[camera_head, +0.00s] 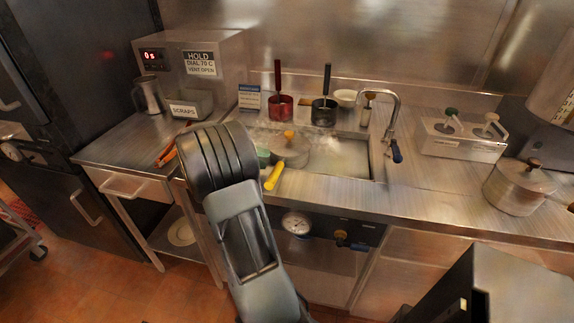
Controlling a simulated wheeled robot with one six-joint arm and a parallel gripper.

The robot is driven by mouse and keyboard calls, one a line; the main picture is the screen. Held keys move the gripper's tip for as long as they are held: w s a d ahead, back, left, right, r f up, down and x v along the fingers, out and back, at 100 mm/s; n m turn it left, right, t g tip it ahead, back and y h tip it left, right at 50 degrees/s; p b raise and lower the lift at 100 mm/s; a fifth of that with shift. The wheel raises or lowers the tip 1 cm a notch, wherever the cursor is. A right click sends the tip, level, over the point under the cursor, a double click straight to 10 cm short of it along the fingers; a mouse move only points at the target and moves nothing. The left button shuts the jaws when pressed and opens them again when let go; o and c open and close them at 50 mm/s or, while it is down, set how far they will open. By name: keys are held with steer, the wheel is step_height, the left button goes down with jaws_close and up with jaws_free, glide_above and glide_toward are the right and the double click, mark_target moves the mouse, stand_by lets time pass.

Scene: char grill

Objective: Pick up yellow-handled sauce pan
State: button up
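The yellow-handled sauce pan (296,156) sits in or over the sink basin in the middle of the counter. It has a grey lid with an orange-yellow knob, and its yellow handle (273,177) points toward the front edge, down and slightly left. My arm rises from the bottom, and its dark ridged upper part stands just left of the pan. I see no gripper fingers; they are out of sight, possibly behind the arm. The pan's left side is partly blocked by a small green object (263,157).
A red pot (281,106) and a dark pot (324,112) stand behind the sink, beside a white bowl (345,97). The faucet (391,115) is to the right. A lidded pot (519,187) stands far right. Orange-handled tools (165,156) lie left of my arm.

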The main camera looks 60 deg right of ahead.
mark_target(277, 159)
steer(key=shift+x, duration=2.65)
steer(key=shift+w, duration=0.1)
jaws_close()
steer(key=shift+r, duration=0.15)
